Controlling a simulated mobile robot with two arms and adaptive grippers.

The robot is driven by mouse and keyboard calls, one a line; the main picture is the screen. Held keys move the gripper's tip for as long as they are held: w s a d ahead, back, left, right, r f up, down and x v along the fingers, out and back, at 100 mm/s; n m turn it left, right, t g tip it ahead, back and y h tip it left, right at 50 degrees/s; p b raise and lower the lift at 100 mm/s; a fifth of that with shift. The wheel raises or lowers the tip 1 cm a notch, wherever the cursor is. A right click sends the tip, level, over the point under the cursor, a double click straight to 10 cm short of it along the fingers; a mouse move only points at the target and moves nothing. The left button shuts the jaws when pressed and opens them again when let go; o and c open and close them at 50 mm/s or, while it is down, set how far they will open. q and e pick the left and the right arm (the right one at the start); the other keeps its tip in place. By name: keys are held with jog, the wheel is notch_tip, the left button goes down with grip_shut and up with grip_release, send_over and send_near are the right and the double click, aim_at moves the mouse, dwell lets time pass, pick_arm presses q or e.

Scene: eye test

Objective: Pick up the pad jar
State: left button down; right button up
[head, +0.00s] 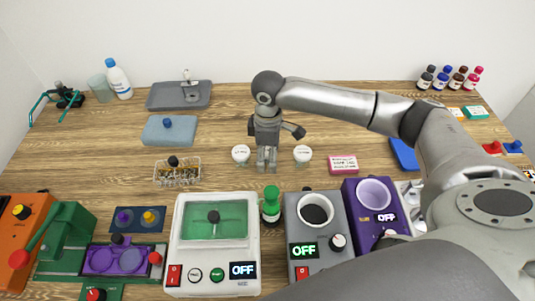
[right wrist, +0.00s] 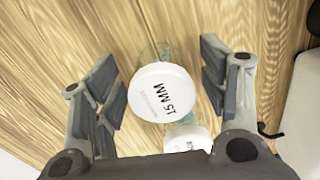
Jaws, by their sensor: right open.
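My right gripper (head: 267,165) points down over the middle of the table, between two white-lidded jars, a left one (head: 241,153) and a right one (head: 302,153). In the right wrist view its fingers are apart, one on each side of a round white lid (right wrist: 164,92) marked "15 MM", with no visible contact. Some teal shows under this lid. A second white lid (right wrist: 187,140) is partly hidden by the gripper body. The lid's small print is unreadable, and I cannot tell which jar is the pad jar. My left gripper is not in view.
A white machine (head: 180,275), a green-capped bottle (head: 271,207), a grey machine (head: 318,262) and a purple one (head: 360,222) stand in front. A wire basket (head: 178,180) is to the left, a pink box (head: 343,164) to the right. The wooden table behind the gripper is mostly clear.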

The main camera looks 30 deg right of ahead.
aim_at(268, 149)
jog(key=c, duration=1.1)
jog(key=shift+r, duration=0.15)
notch_tip(268, 149, up, 10)
jog(key=shift+f+b, duration=0.15)
jog(key=shift+b, duration=0.45)
